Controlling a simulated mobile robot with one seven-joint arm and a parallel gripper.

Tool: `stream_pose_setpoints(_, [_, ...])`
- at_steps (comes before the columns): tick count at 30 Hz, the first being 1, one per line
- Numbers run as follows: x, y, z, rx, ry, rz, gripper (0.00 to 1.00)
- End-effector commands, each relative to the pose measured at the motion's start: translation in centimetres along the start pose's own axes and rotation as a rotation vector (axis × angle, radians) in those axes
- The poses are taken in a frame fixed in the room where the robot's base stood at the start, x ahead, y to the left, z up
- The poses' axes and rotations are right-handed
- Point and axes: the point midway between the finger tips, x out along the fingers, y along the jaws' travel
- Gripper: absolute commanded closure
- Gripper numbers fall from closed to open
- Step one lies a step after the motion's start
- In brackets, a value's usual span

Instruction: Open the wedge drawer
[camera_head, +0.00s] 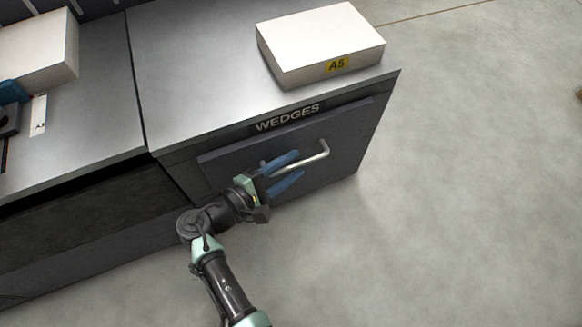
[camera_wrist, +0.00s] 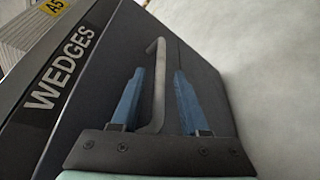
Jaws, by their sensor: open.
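The wedge drawer (camera_head: 345,150) is a dark grey front under the label "WEDGES" (camera_head: 290,117). It looks shut in the cabinet. Its pale metal bar handle (camera_head: 316,156) stands out from the front. In the wrist view the drawer front (camera_wrist: 205,70) fills the middle, and the handle (camera_wrist: 159,75) shows between my two blue fingers. My gripper (camera_head: 299,164) is open at the handle, with a finger on either side of the bar. Gaps show between the fingers and the bar in the wrist view. The handle's left end is partly hidden behind my gripper in the head view.
A white box marked A5 (camera_head: 320,45) sits on the grey cabinet top (camera_head: 190,70) above the drawer. Another pale box (camera_head: 38,50) and a blue item (camera_head: 12,92) are on the left counter. The concrete floor (camera_head: 450,220) in front and to the right is clear.

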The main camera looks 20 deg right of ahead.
Motion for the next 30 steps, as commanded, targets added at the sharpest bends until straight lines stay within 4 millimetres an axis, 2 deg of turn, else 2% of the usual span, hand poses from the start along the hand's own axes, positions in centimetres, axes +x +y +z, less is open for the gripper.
stream_pose_setpoints(10, [0.41,0.1,0.01,0.0,0.001,0.001,0.55])
stream_pose_setpoints(15, [0.4,0.09,0.01,0.0,0.001,0.001,0.86])
stream_pose_setpoints(18, [0.39,0.09,0.0,0.0,0.001,0.001,1.0])
stream_pose_setpoints(30, [0.38,0.09,0.0,0.001,0.001,0.001,1.0])
